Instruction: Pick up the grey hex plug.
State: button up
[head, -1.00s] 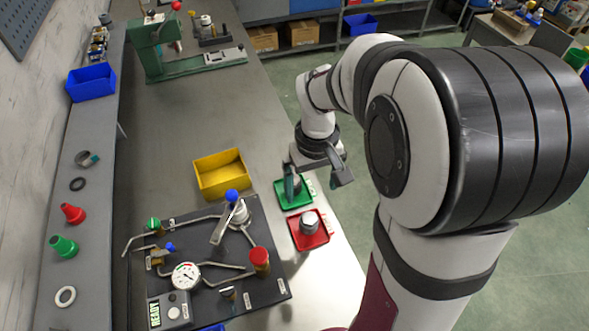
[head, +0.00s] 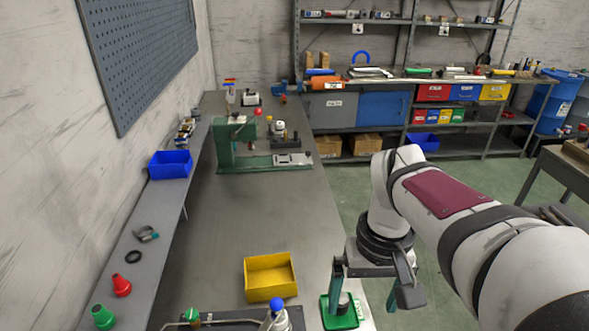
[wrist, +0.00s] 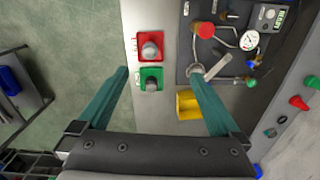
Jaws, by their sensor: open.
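Two small grey plugs stand in trays along the bench edge. In the wrist view one grey plug (wrist: 151,50) is in the red tray (wrist: 138,38) and another grey plug (wrist: 151,85) is in the green tray (wrist: 143,73). I cannot tell which is the hex one. My gripper (wrist: 160,73) is open and empty, its teal fingers wide apart, with the green tray between the fingertips in the picture. In the head view my gripper (head: 364,303) is above the bench edge; one finger partly covers the plug (head: 344,302) on the green tray (head: 347,321). The red tray is out of that view.
A yellow bin (head: 270,279) stands left of the green tray. A panel with gauge and pipes (wrist: 232,45) lies beside the trays. A green press (head: 226,148) stands far back. The bench middle (head: 240,215) is clear.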

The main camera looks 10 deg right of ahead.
jog(key=s+a+f+m, duration=0.2)
jog(key=s+a, duration=0.1)
jog(key=s, duration=0.4)
jog(key=s+a+f+m+y, duration=0.1)
jog(key=s+a, duration=0.3)
jog(key=s, duration=0.4)
jog(key=shift+f+m, duration=0.8)
jog(key=shift+f, duration=0.05)
jog(key=shift+a, duration=0.1)
jog(key=shift+c, duration=0.6)
jog(key=w+d+f+n, duration=0.1)
jog(key=w+d+n, duration=0.4)
jog(key=n, duration=0.5)
jog(key=w+d+f+n+h, duration=0.1)
jog(key=w+d+n, duration=0.1)
jog(key=w+n, duration=0.65)
jog(key=w+d+f+n, duration=0.1)
jog(key=w+d+n, duration=0.35)
jog(key=n, duration=0.65)
jog(key=f, duration=0.5)
jog(key=a+f, duration=0.1)
jog(key=f, duration=0.4)
jog(key=a+f, duration=0.1)
jog(key=f, duration=0.4)
jog(key=shift+a+f, duration=0.1)
jog(key=shift+f, duration=0.25)
jog(key=shift+w, duration=0.1)
grip_shut()
